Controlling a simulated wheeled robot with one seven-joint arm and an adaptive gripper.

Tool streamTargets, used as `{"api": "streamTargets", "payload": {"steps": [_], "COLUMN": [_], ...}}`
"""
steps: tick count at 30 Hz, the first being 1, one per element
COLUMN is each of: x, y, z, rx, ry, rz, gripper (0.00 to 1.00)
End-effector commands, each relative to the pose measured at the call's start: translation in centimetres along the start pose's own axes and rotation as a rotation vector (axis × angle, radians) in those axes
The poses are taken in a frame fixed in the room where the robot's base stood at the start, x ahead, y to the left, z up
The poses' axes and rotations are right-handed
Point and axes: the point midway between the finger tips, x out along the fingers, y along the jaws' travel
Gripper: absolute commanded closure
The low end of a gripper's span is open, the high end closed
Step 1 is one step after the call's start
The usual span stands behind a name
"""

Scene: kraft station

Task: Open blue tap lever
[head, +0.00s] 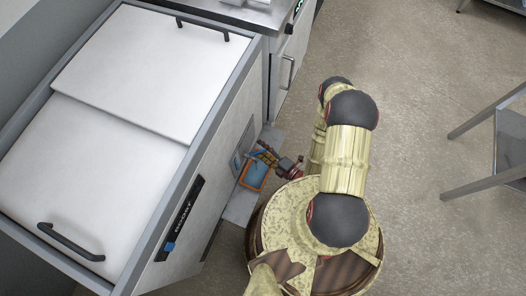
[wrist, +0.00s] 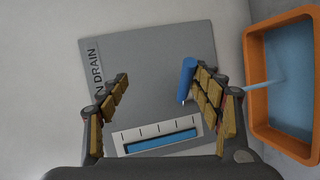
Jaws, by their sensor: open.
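The blue tap lever (wrist: 187,80) shows in the wrist view as a short blue bar in front of a grey panel (wrist: 150,60) lettered "DRAIN". My gripper (wrist: 160,84) is open around the lever, with one finger on each side. The lever is close to the right finger; I cannot tell whether they touch. The left finger is well apart from it. In the head view my gripper (head: 264,154) is at the side of the white cabinet, and the lever cannot be made out clearly there.
An orange bin (wrist: 254,90) with blue contents is right of my gripper; a thin pale-blue streak reaches into it. The bin (head: 254,175) also shows in the head view. A white gauge (wrist: 120,141) with a blue bar sits below the lever. A metal table (head: 490,125) stands right.

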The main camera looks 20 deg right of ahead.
Motion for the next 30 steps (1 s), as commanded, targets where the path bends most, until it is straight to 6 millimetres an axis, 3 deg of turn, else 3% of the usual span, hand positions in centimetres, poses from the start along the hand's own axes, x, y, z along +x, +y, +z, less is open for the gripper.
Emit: {"api": "streamTargets", "payload": {"steps": [1, 5, 12, 14, 17, 18, 26, 30], "x": [-0.1, -0.4, -1.0, -1.0, -1.1, -1.1, -1.0, -0.2], "y": [2.0, 4.1, 6.5, 6.7, 6.7, 6.7, 6.4, 6.3], "z": [0.2, 0.1, -0.1, -0.1, -0.2, -0.2, -0.4, -3.5], "rx": [-0.006, -0.009, -0.009, -0.009, -0.006, -0.006, -0.008, -0.064], "ry": [0.000, 0.000, -0.001, -0.001, 0.000, 0.000, 0.008, 0.135], "rz": [0.026, 0.029, 0.028, 0.027, 0.024, 0.023, 0.018, -0.019], "gripper": [0.47, 0.20, 0.20, 0.31, 0.65, 0.69, 0.73, 0.81]}}
